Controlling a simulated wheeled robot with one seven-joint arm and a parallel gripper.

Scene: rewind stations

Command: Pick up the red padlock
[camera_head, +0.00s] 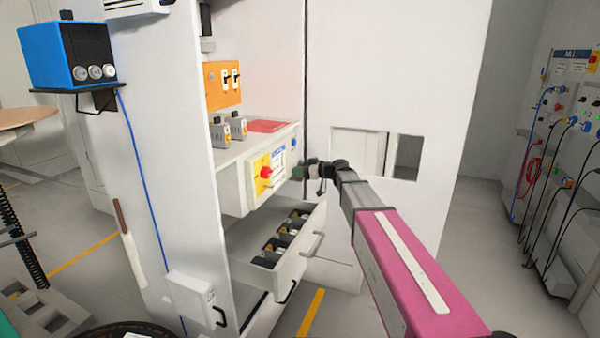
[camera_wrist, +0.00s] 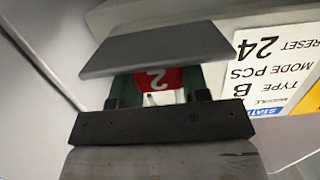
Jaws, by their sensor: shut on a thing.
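The red padlock (camera_wrist: 172,78), marked with a white "2", sits between the two green-and-dark fingers of my gripper (camera_wrist: 158,84) in the wrist view. The gripper is shut on it. Part of a pale metal piece, perhaps the shackle, shows below the red face. In the head view my gripper (camera_head: 302,171) is at the front of the cabinet, just right of the control panel. I cannot make out the padlock there.
The yellow-and-white control panel (camera_head: 265,172) with a red knob is close beside my gripper; its label (camera_wrist: 272,62) fills the right of the wrist view. Below, an open drawer (camera_head: 262,256) holds several dark items. A white wall panel with an opening (camera_head: 350,140) stands behind my arm.

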